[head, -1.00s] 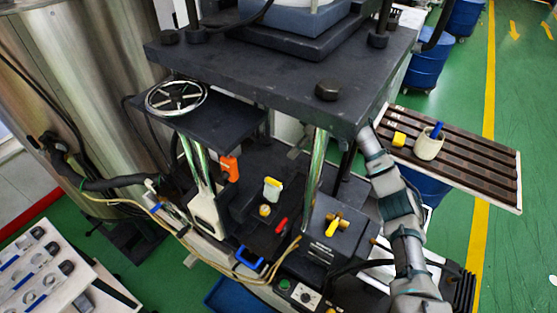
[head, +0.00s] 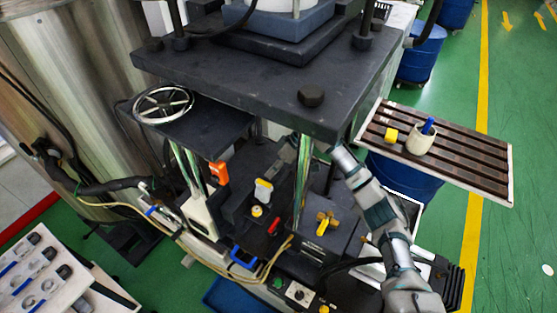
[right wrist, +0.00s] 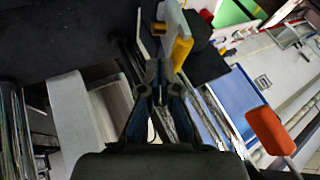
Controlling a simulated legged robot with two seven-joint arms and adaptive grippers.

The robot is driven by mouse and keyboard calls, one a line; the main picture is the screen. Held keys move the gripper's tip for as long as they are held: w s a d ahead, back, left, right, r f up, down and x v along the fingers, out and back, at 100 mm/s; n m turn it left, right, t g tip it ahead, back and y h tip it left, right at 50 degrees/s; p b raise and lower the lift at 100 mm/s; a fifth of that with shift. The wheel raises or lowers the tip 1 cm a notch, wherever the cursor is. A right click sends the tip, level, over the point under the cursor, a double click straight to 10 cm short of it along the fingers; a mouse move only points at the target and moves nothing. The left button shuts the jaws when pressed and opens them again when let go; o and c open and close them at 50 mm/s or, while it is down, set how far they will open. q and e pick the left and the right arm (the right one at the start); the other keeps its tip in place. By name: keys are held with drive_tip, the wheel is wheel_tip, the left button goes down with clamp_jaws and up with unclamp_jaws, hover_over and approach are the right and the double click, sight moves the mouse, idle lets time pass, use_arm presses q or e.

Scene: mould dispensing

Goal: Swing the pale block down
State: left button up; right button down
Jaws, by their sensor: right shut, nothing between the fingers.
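The pale block (head: 263,190), whitish with yellow on it, stands upright on the dark machine bed under the big black plate in the head view. In the right wrist view a pale piece with yellow beside it, which looks like the same block (right wrist: 176,22), is just beyond my fingertips. My right gripper (right wrist: 159,72) is shut and empty, close to the block; I cannot tell whether it touches. In the head view my right arm reaches in under the plate's right corner, and the gripper is mostly hidden there. My left gripper is not in view.
The black plate (head: 245,75) overhangs the work area, with a bright post (head: 302,185) near its front corner. An orange handle (head: 219,173), a red lever (head: 274,226) and a yellow valve handle (head: 326,222) surround the block. A slatted shelf (head: 460,165) lies at right.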

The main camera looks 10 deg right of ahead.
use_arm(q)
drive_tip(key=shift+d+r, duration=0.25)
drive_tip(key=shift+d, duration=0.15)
use_arm(e)
drive_tip(key=shift+f, duration=0.55)
drive_tip(key=shift+a, duration=0.1)
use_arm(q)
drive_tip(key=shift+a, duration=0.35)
use_arm(e)
drive_tip(key=shift+s+a+r+h, duration=0.25)
drive_tip(key=shift+a+h, duration=0.05)
drive_tip(key=shift+a, duration=0.15)
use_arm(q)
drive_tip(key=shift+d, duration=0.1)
use_arm(e)
drive_tip(key=shift+s+r+t, duration=0.1)
drive_tip(key=shift+s+t, duration=0.05)
drive_tip(key=shift+t, duration=0.35)
